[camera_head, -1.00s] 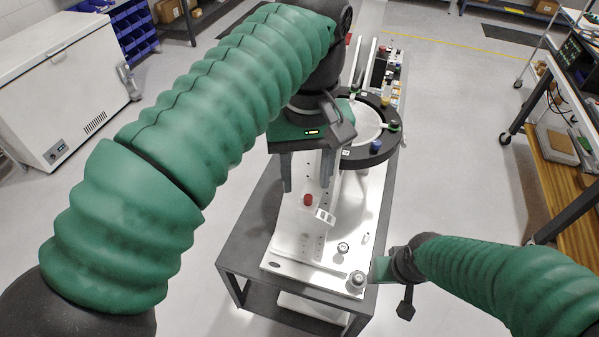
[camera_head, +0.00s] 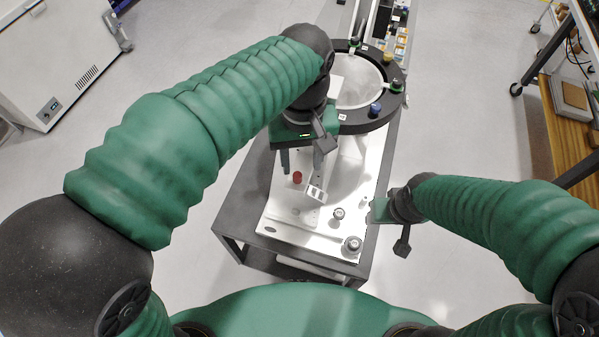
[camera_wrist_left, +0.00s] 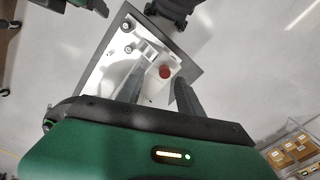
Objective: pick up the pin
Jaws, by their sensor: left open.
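A small red-topped piece, which looks like the pin (camera_head: 297,177), stands on the white fixture plate (camera_head: 285,215). It also shows as a red disc in the left wrist view (camera_wrist_left: 165,72). My left gripper (camera_head: 302,172) points down over the plate, open and empty. In the left wrist view the red top lies between the two finger lines, just beyond the fingertips (camera_wrist_left: 157,85). I cannot tell the height gap. My right gripper (camera_head: 378,211) is at the plate's right edge; its fingers cannot be made out.
A small white slotted block (camera_head: 316,193) sits beside the red piece. Two round metal knobs (camera_head: 352,244) (camera_head: 338,213) are at the front right of the plate. A black ring (camera_head: 355,122) with coloured knobs stands behind. The dark cart (camera_head: 235,215) has bare room at left.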

